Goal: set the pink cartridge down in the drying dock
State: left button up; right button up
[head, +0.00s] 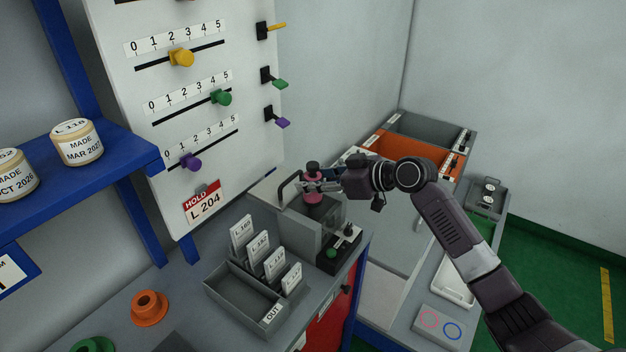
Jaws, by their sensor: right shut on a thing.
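The pink cartridge (314,197) has a dark top and stands roughly upright over the grey machine with a clear front. My right gripper (320,186) is shut on it from the right and hides part of it. I cannot tell whether the cartridge touches the machine below. A pale block (428,338) with a pink ring and a blue ring on top sits at the lower right; it may be the drying dock, but no label shows it. My left gripper is not in view.
The grey machine (284,221) has a black handle. A grey tray (226,292) with several labelled cards stands in front. Orange and grey bins (412,150) stand behind my right arm. A white tray (455,285) lies near the ringed block.

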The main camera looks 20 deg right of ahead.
aim_at(322, 198)
jog(key=shift+f, duration=0.1)
jog(key=shift+f+b, duration=2.15)
jog(key=shift+f, duration=0.5)
jog(key=shift+f, duration=0.2)
jog(key=shift+f+b, duration=1.5)
jog(key=shift+f, duration=0.15)
